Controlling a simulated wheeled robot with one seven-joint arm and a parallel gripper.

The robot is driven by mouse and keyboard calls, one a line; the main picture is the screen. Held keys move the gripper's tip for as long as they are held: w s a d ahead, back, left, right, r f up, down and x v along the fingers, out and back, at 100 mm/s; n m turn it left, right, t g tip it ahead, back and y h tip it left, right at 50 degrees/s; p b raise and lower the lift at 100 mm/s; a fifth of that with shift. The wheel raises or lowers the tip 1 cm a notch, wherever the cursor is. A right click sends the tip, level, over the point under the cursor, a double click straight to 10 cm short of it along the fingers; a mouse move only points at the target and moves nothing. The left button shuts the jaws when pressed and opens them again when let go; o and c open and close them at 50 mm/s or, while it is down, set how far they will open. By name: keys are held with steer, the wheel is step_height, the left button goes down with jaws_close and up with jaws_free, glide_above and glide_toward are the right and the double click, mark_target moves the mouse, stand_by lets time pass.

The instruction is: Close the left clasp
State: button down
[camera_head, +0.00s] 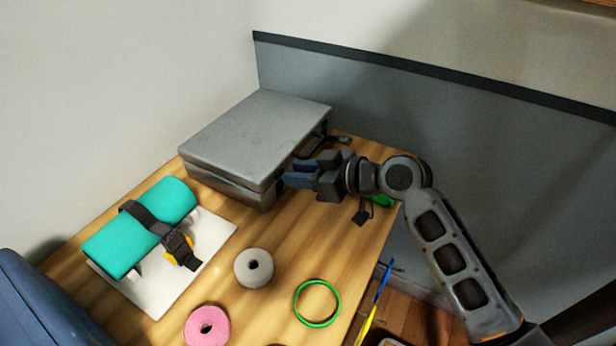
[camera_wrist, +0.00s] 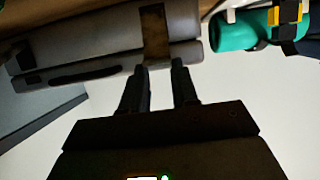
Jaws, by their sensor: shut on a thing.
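The grey case (camera_head: 250,130) stands at the back of the table with its lid down. My gripper (camera_head: 287,178) is at the case's right-hand face, near its front corner. In the wrist view the brown left clasp (camera_wrist: 154,28) lies on the case's side. My fingers (camera_wrist: 161,68) stand on either side of the clasp's end with a gap between them, and they are shut on it. The fingers hide part of the clasp in the head view. I cannot tell how far the clasp is folded.
A teal roll (camera_head: 115,246) with a black strap lies on a white board (camera_head: 150,300) at the left. A grey roll (camera_head: 254,267), a pink roll (camera_head: 207,327) and a green ring (camera_head: 317,303) lie on the table. The case's handle (camera_wrist: 85,75) is beside the clasp.

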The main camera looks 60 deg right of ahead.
steer(key=shift+w+r, duration=0.6)
steer(key=shift+w, duration=0.25)
steer(key=c, duration=1.9)
jaws_free()
steer(key=o, duration=1.1)
steer(key=shift+f, duration=0.25)
steer(key=shift+c, duration=0.2)
steer(key=shift+s, duration=0.1)
steer(key=b+v, duration=0.1)
steer(key=v, duration=0.6)
steer(key=shift+s+r, duration=0.2)
steer(key=shift+s, duration=0.1)
